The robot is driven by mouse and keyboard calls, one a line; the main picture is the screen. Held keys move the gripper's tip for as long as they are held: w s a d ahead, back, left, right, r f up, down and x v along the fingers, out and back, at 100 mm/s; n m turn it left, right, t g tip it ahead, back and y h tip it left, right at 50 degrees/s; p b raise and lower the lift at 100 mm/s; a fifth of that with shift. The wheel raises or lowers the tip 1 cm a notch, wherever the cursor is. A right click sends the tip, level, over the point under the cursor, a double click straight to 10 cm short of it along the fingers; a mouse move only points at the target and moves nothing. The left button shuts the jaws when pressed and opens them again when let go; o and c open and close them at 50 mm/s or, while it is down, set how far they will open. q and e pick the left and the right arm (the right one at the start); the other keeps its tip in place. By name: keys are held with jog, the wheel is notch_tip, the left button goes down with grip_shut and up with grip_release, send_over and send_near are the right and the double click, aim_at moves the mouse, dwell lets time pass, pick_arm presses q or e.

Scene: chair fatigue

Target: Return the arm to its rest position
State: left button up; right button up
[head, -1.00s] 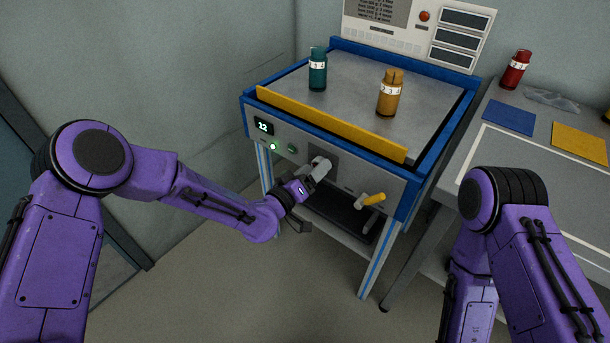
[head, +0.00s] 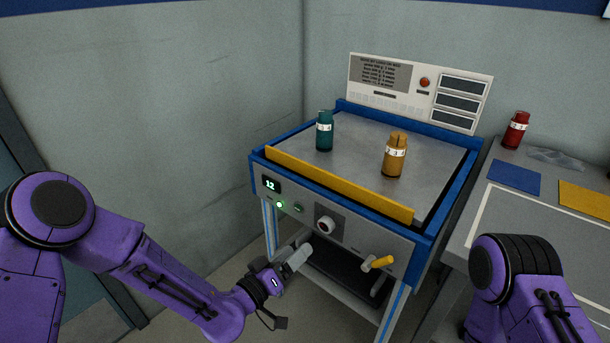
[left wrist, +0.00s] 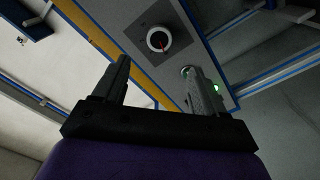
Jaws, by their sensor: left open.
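My left gripper (head: 300,252) is in front of the blue-framed machine (head: 335,178), low and to the left of its round white knob (head: 325,226). It is empty and apart from the knob. In the left wrist view, the left gripper (left wrist: 158,85) has its two fingers spread wide, with the knob (left wrist: 158,39) beyond them and nothing between them. The purple left arm reaches in from the left. My right arm shows at the lower right, but its gripper is out of view.
A teal bottle (head: 325,132) and an amber bottle (head: 395,156) stand on the machine's top. A yellow-handled lever (head: 378,263) sticks out at its front right. A side table (head: 530,232) at right holds a red bottle (head: 515,130), a blue mat (head: 514,177) and a yellow mat (head: 584,198).

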pick_arm(q)
jog(key=s+a+f+n+g+y+p, duration=0.45)
jog(key=s+a+f+y, duration=0.45)
jog(key=f, duration=0.4)
jog(key=s+a+g+y+p, duration=0.2)
jog(key=s+a, duration=0.5)
jog(key=s, duration=0.4)
jog(key=s+a+f+n+g+y+p, duration=0.1)
jog(key=s+a+g+y+p, duration=0.2)
jog(key=s+a, duration=0.5)
jog(key=s+g+p, duration=0.1)
jog(key=s+g, duration=0.1)
jog(key=s, duration=0.1)
jog(key=shift+s, duration=0.1)
